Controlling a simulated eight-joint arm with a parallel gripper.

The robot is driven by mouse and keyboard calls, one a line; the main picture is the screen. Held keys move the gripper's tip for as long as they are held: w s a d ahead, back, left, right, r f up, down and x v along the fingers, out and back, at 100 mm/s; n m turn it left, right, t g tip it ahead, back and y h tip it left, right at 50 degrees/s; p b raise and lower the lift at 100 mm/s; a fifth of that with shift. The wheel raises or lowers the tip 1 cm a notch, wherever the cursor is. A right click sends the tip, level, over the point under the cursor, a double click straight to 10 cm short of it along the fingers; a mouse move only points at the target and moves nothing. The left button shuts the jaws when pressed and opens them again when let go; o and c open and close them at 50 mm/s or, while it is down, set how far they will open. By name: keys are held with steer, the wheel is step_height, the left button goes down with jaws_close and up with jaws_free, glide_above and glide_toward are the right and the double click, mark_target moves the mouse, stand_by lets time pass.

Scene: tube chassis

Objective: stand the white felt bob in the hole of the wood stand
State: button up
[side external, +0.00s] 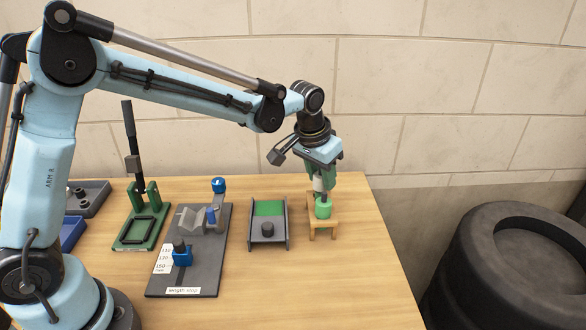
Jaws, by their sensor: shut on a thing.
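The wood stand (323,232) is a small light-wood frame on short legs near the table's right side. My gripper (321,187) points down above the stand, with dark green fingers. It is shut on a small white piece (318,184), which looks like the white felt bob. A light green round block (323,208) shows directly below the white piece, at the top of the stand. I cannot tell whether the white piece touches or joins the green block. The stand's hole is hidden from this side.
Further left are a dark length-stop board (190,277) with blue clamps and a green toggle press (138,215). The table's right edge is close to the stand; the front right is clear.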

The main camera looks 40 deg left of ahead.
steer(key=shift+f, duration=0.45)
steer(key=shift+f, duration=0.35)
steer(key=shift+f, duration=0.4)
steer(key=o, duration=1.1)
steer(key=v, duration=1.2)
steer(key=shift+r, duration=0.1)
steer(key=shift+s, duration=0.15)
